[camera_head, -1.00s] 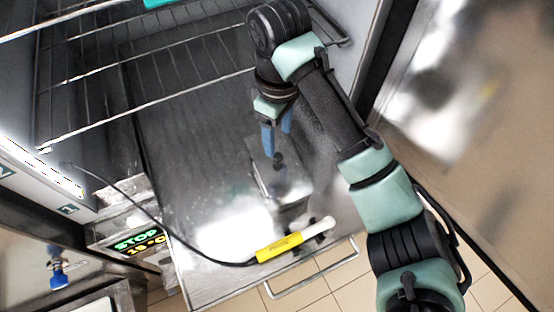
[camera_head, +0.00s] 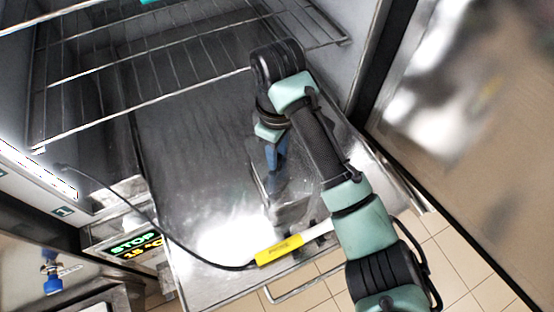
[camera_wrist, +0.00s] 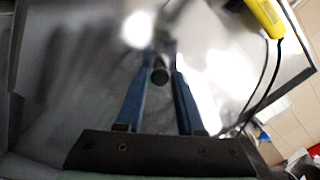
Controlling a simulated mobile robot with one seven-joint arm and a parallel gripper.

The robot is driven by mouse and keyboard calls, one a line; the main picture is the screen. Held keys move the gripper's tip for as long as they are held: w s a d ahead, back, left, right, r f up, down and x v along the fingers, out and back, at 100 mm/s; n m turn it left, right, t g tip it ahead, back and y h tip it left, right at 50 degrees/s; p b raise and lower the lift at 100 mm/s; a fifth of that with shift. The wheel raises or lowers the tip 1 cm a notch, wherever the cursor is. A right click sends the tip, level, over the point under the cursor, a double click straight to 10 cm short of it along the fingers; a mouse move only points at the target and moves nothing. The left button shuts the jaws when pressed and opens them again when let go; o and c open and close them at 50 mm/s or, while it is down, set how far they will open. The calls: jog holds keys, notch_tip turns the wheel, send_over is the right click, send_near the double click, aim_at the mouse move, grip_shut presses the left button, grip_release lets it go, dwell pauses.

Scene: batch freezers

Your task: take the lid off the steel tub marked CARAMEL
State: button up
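A small steel tub with a steel lid (camera_head: 292,188) sits on the steel drawer floor in the head view. It is partly behind my arm, and I cannot read any marking on it. The lid's dark round knob (camera_wrist: 160,75) shows in the wrist view, between the two blue fingers. My gripper (camera_head: 276,166) points down at the lid; in the wrist view my gripper (camera_wrist: 160,66) is open, with a finger on each side of the knob and gaps beside it. I cannot tell how far down the fingers reach along the knob.
A yellow-handled probe (camera_head: 279,249) with a black cable lies in front of the tub. A wire rack (camera_head: 150,125) is above left. A display (camera_head: 135,245) reads STOP. A handle bar (camera_head: 310,283) runs along the drawer's front. The drawer floor left of the tub is clear.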

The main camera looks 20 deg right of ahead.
grip_shut()
